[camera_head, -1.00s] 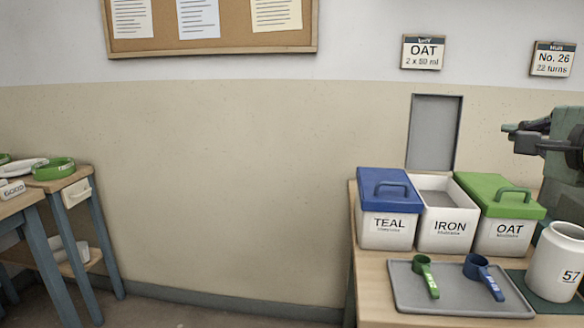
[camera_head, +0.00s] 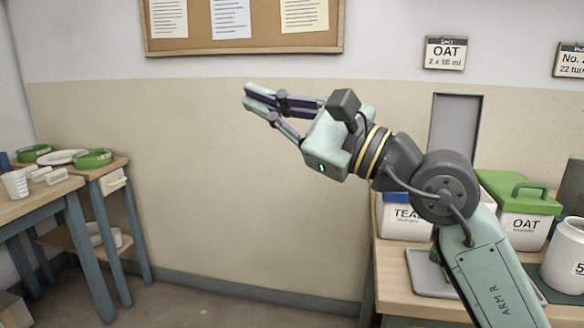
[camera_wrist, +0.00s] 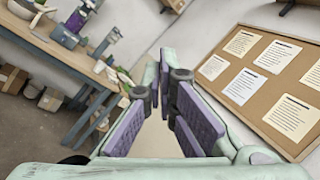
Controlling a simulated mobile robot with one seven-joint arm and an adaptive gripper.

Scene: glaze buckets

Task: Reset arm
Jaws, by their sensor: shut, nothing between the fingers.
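My gripper (camera_head: 246,98) is raised in front of the bare wall, left of the bucket table, and points left in the head view. Its fingers are shut with nothing between them. The wrist view shows the purple finger pads (camera_wrist: 162,95) with the wall and floor beyond. My arm crosses in front of the bucket table and hides most of the TEAL bucket (camera_head: 400,217), the IRON bucket and the scoops. The green-lidded OAT bucket (camera_head: 525,222) stands clear at the right.
The grey tray (camera_head: 425,275) and a white jar (camera_head: 566,260) are on the right table. A left table (camera_head: 40,203) holds green rings, a white dish and a cup. Floor between the tables is clear. A cork board (camera_head: 245,46) hangs on the wall; it also shows in the wrist view (camera_wrist: 245,108).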

